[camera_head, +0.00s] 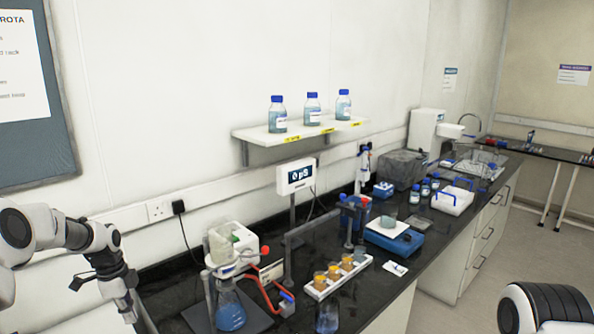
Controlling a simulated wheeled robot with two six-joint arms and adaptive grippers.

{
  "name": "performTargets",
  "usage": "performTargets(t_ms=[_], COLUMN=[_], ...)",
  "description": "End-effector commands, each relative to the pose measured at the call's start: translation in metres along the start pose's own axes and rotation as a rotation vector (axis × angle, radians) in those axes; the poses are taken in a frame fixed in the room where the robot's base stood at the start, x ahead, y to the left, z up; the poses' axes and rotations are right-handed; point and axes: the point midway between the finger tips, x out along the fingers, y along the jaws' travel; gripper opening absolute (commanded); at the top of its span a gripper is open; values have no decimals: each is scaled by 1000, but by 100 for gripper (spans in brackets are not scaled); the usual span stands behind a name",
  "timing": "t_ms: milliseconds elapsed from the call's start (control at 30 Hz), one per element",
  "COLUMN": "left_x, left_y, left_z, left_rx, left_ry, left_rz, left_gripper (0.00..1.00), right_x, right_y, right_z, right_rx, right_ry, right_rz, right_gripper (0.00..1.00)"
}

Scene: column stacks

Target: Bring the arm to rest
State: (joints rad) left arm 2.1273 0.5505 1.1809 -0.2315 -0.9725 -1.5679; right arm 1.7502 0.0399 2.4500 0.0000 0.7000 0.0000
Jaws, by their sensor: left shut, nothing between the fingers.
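My left arm comes in from the left edge with its wrist pointing down. My left gripper (130,310) is at the lower left, dark and small, shut and empty. It hangs left of the black bench top and touches nothing that I can see; its tips are close to the lower picture edge. Part of my right arm (545,308) shows at the lower right corner; its gripper is out of the picture.
A flask of blue liquid (230,312) under a clamp stand is the nearest bench item. A white rack of amber-topped jars (338,277) stands right of it. A shelf (285,135) holds three blue-capped bottles. Floor (480,295) is clear at right.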

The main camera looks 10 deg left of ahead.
Motion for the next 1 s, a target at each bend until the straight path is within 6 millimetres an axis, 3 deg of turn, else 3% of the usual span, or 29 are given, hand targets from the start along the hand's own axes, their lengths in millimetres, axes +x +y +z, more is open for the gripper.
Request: performTargets(t_ms=[33, 267, 433, 567, 600, 667, 733, 800, 867, 933, 1000], left_x=[18, 94, 178, 266, 292, 327, 361, 380, 376, 361, 355], left_y=[5, 47, 102, 176, 205, 250, 309, 368, 400, 411, 405], left_z=[-4, -29, -54, -74, -79, -83, -85, -82, -80, -80, -80], left_rx=[12, 77, 111, 55, 15, -66, -201, -400, -594, -822, -1029], left_ry=[-11, -54, -89, -134, -151, -180, -218, -256, -261, -226, -160], left_rz=[24, 166, 276, 349, 362, 371, 359, 307, 225, 109, 2], left_gripper=[0, 0, 0, 0, 0, 0, 0, 0, 0, 0, 0], right_x=[9, 32, 56, 83, 91, 103, 116, 128, 128, 122, 122], right_y=[0, 0, 0, 1, 1, 1, 1, 1, 1, 1, 1], right_z=[0, 0, 0, 0, 0, 0, 0, 0, 0, 0, 0], right_rx=[0, 0, 0, 0, 0, 0, 0, 0, 0, 0, 0], right_ry=[1, 0, 0, 0, 0, 0, 0, 0, -1, -1, 0], right_rz=[0, 0, 0, 0, 0, 0, 0, 0, 0, 0, 0], right_gripper=[40, 40, 40, 40, 40, 40, 40, 40, 40, 40, 40])
